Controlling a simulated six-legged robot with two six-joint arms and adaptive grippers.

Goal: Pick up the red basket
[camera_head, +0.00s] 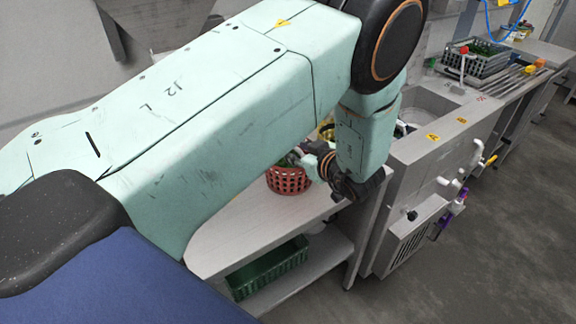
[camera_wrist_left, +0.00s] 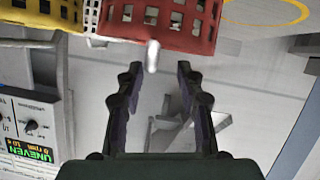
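The red basket (camera_head: 289,181) is a perforated tub standing on the white table, with green leaves in it. My left forearm covers part of it in the head view. The end of my left arm is just right of it. In the left wrist view the red basket (camera_wrist_left: 160,20) shows at the top edge, with a white tab sticking out from its side. My left gripper (camera_wrist_left: 158,68) is open; its two fingers point toward the basket, with the tab near the gap between the fingertips. I cannot tell whether they touch. My right gripper is not in view.
A yellow basket (camera_wrist_left: 42,12) stands close beside the red one. A green crate (camera_head: 268,270) sits on the shelf below. A metal sink unit (camera_head: 440,140) stands right of the table. A device with a lit display (camera_wrist_left: 30,125) is at the wrist view's left. Floor at right is clear.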

